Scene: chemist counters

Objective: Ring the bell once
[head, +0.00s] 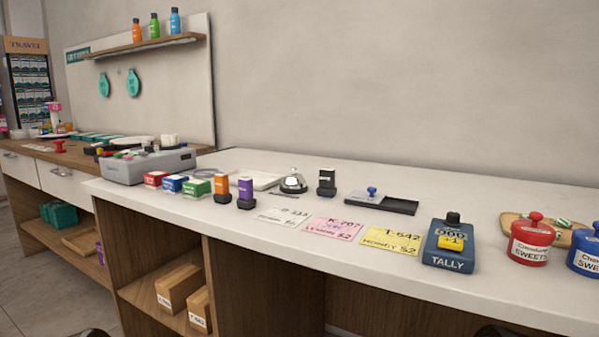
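The bell (293,181) is a silver dome on a dark base. It stands upright on the white counter, towards the back, between a white tray-like item on its left and a black stamp on its right. Nothing touches its top. Neither of my grippers shows clearly in the head view; only dark rounded shapes, too cut off to identify, show at the bottom edge.
On the white counter (470,290), an orange stamp (222,189) and a purple stamp (245,193) stand front left of the bell. The black stamp (326,182) is close on its right. Paper tickets (333,228), a blue tally counter (448,246) and a red sweets jar (531,240) are further right.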

